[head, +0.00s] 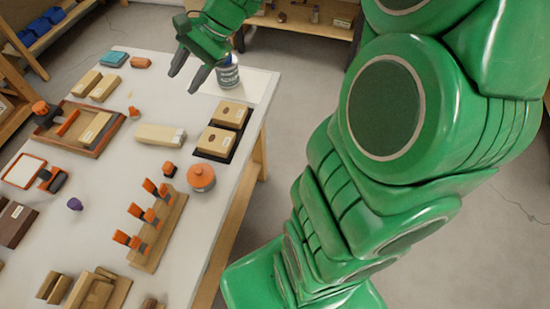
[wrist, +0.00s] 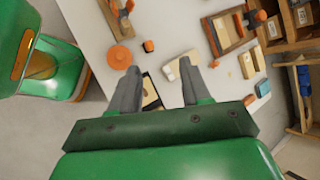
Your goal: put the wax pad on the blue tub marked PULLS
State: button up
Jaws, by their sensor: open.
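No label reading PULLS is legible. Several blue tubs (head: 40,27) stand in a row on a shelf at the top left of the head view; blue also shows at the right edge of the wrist view (wrist: 304,80). I cannot tell for sure which thing is the wax pad. A flat blue pad-like piece (head: 114,59) and a small orange-brown block (head: 141,62) lie at the bench's far end. My gripper (head: 184,82) is open and empty above the far right part of the bench, beside a labelled can (head: 228,74). Its fingers also show in the wrist view (wrist: 160,68).
The bench (head: 88,220) holds wooden blocks (head: 103,88), a framed tray (head: 75,140), a dark tray with two boxes (head: 213,153), an orange round pot (head: 201,176) and a rack of orange-handled tools (head: 160,230). A shelf stands behind. Bare bench shows between things.

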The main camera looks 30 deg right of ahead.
jog(key=s+d+f+n+h, duration=0.1)
jog(key=s+d+n+h, duration=0.1)
jog(key=s, duration=0.6)
jog(key=s+d+f+n+g+h, duration=0.1)
jog(key=s+d+n+h, duration=0.1)
jog(key=s+n, duration=0.3)
jog(key=s+d+f+n+g+h, duration=0.1)
jog(key=s+d+n+h, duration=0.1)
jog(key=s, duration=1.1)
jog(key=shift+s+d+n+h, duration=0.2)
jog(key=shift+s+n+h, duration=0.05)
jog(key=shift+n+h, duration=0.7)
